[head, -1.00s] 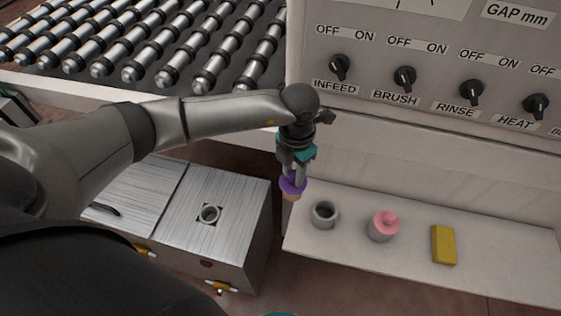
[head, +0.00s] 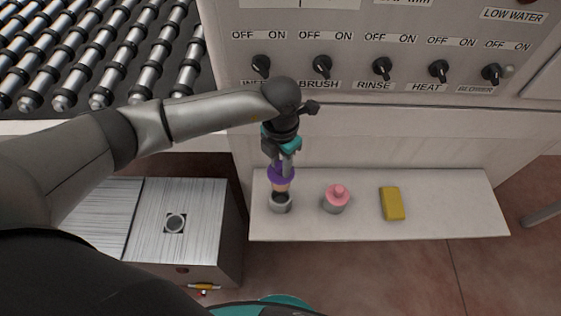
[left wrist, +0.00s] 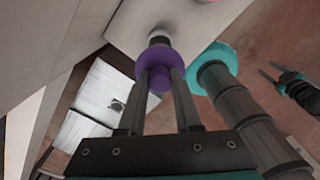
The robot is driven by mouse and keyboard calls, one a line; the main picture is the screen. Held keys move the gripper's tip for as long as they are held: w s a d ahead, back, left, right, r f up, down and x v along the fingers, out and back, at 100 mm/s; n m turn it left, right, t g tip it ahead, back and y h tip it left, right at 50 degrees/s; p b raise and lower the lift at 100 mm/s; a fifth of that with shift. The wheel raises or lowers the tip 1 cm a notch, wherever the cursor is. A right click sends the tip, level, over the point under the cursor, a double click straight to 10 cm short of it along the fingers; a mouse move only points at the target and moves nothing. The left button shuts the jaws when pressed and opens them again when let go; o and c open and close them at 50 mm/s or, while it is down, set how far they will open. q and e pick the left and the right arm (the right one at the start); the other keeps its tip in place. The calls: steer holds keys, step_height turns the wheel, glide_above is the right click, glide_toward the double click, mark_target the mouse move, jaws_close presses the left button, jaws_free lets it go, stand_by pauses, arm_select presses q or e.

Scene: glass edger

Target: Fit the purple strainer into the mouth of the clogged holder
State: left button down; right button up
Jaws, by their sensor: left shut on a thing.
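The purple strainer (head: 281,175) has a wide purple flange and a tan lower part. My left gripper (head: 283,163) is shut on its top and holds it upright, just above a grey round holder (head: 281,207) on the white shelf. The strainer partly covers this holder's dark mouth, and I cannot tell whether they touch. In the left wrist view the strainer (left wrist: 153,58) is between the fingertips (left wrist: 159,76) and hides most of what is below. My right gripper (left wrist: 270,72) shows at the right of that view, open and empty. No clog is discernible in any holder.
On the shelf (head: 440,222), a pink-topped grey cup (head: 336,199) and a yellow block (head: 391,203) stand to the right. The control panel (head: 350,65) rises behind.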

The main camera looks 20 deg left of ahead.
arm_select(q)
steer(key=shift+f+b, duration=2.45)
steer(key=shift+f, duration=0.45)
steer(key=shift+f+b, duration=2.7)
steer(key=shift+f, duration=0.6)
steer(key=c, duration=0.5)
jaws_free()
step_height(320, 180, up, 15)
steer(key=p, duration=0.2)
glide_above(281, 176)
steer(key=w, duration=0.1)
steer(key=shift+w+a+r, duration=0.15)
steer(key=shift+a+r, duration=0.05)
